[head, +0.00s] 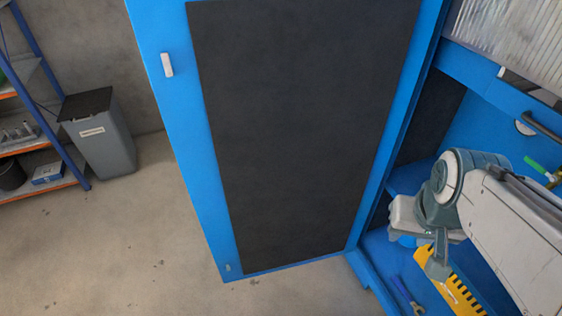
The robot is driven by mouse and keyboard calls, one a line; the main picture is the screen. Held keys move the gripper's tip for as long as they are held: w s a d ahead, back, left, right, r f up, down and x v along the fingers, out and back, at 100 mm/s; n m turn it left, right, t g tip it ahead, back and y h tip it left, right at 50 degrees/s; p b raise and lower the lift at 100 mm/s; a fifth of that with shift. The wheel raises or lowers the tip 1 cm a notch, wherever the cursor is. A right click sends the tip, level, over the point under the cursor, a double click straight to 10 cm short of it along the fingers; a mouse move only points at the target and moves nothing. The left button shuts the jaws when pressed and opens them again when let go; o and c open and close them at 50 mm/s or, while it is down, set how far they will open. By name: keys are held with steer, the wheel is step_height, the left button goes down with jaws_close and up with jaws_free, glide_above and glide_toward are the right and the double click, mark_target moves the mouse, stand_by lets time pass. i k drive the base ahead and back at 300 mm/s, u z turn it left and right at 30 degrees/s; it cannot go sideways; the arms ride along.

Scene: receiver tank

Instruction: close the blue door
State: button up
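The blue door (190,130) stands wide open. Its inner face shows, with a large dark panel framed in blue and a small white latch piece (167,65) near its free edge at the upper left. The door meets the blue cabinet (377,275) along its right side. My arm reaches in from the right, in front of the cabinet opening and apart from the door's face. The end of my arm, with my gripper (437,265), is small and partly hidden by its own links. I cannot make out whether the fingers are open or shut.
A yellow toothed item (460,290) and a blue-handled tool (405,293) lie in the cabinet. A grey bin (105,150) stands by the wall at the left, beside a shelf rack (60,150). The concrete floor left of the door is clear.

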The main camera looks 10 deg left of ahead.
mark_target(283, 121)
steer(key=u, duration=2.4)
steer(key=i, duration=3.55)
steer(key=z, duration=4.75)
